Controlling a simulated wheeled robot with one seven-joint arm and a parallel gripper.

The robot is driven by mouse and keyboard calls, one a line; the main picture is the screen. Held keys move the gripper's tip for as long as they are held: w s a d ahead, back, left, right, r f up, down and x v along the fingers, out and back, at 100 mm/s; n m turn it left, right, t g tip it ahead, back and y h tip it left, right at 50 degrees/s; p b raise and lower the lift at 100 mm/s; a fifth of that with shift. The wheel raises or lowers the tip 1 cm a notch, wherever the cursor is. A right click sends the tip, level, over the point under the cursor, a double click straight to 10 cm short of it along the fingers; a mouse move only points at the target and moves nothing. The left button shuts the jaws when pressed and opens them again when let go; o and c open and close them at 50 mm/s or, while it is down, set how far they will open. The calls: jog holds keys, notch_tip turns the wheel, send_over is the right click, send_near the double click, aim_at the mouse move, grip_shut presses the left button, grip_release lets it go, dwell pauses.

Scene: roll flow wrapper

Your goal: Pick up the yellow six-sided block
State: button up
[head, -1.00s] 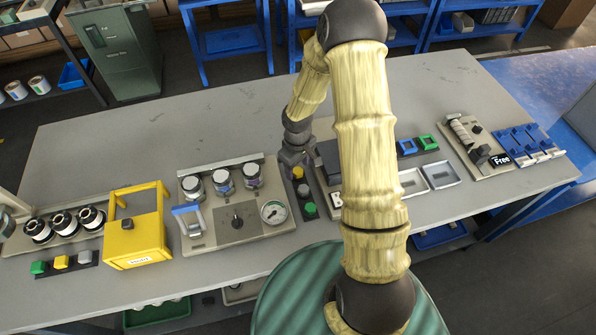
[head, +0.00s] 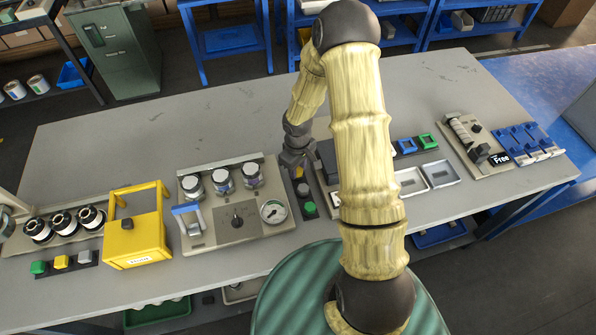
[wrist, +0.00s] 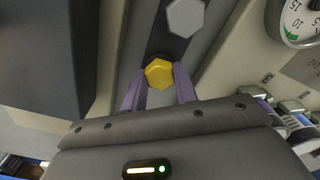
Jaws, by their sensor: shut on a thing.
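The yellow six-sided block (wrist: 159,73) sits between the two fingertips of my gripper (wrist: 158,88) in the wrist view. My gripper is shut on it, with one purple-grey finger on each side. The block is above or at the dark strip; I cannot tell whether it is clear of it.
A grey six-sided block (wrist: 185,17) is on the same dark strip, close by. A green block (head: 309,207) is at its near end. A panel with a dial gauge (head: 272,211) stands to the left in the head view, and a dark machine (head: 328,160) to the right.

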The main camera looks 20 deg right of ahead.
aim_at(298, 170)
jog(key=shift+r, duration=0.1)
notch_tip(298, 170, up, 10)
dwell(0.6)
jog(key=shift+f, duration=0.2)
dwell(0.3)
